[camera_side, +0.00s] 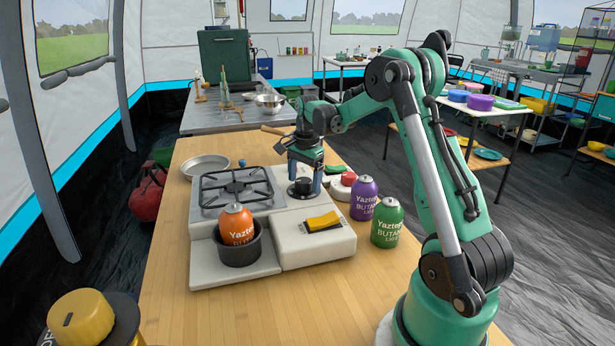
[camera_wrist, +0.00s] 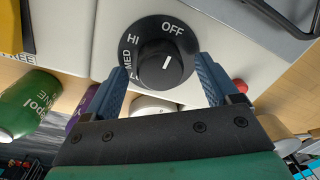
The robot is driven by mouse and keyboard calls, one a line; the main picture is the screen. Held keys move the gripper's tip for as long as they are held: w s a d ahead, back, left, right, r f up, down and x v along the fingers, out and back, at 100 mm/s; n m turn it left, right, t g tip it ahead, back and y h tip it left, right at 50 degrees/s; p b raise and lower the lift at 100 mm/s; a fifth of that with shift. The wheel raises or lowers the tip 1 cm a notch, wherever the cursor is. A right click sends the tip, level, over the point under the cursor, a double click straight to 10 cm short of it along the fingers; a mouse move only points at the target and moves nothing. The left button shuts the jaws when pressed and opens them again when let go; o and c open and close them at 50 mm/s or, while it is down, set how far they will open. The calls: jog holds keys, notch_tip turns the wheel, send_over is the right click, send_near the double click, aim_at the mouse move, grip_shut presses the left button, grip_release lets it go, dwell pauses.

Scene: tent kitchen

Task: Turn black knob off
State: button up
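The black knob (camera_wrist: 160,68) is on a black dial plate marked OFF, HI and MED, with a partly hidden low mark. Its white pointer line tilts up and slightly right, roughly towards OFF. The knob also shows on the stove's right part in the side view (camera_side: 300,188). My gripper (camera_wrist: 164,76) is open, with one blue finger on each side of the knob. A small gap seems to show on both sides, so contact is unclear. In the side view my gripper (camera_side: 305,180) points down over the knob. The stove (camera_side: 297,222) is a pale unit with a burner grate.
An orange can (camera_side: 237,224) stands in a black pot (camera_side: 240,252) at the stove's front left. A purple can (camera_side: 363,198) and a green can (camera_side: 387,222) stand right. A metal pan (camera_side: 205,165) sits behind left.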

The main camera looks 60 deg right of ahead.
aim_at(304, 182)
jog(key=shift+s+r, duration=0.15)
jog(key=shift+r, duration=2.7)
jog(key=shift+a, duration=0.1)
jog(key=shift+a+r, duration=0.1)
jog(key=shift+a, duration=0.15)
jog(key=s+a+n+t, duration=0.3)
jog(key=a+n, duration=0.7)
jog(key=a, duration=0.2)
jog(key=s+a+r+n+t, duration=0.1)
jog(key=s+a+n+t, duration=0.2)
jog(key=a+n, duration=0.7)
jog(key=shift+a+t, duration=0.3)
jog(key=shift+a, duration=0.85)
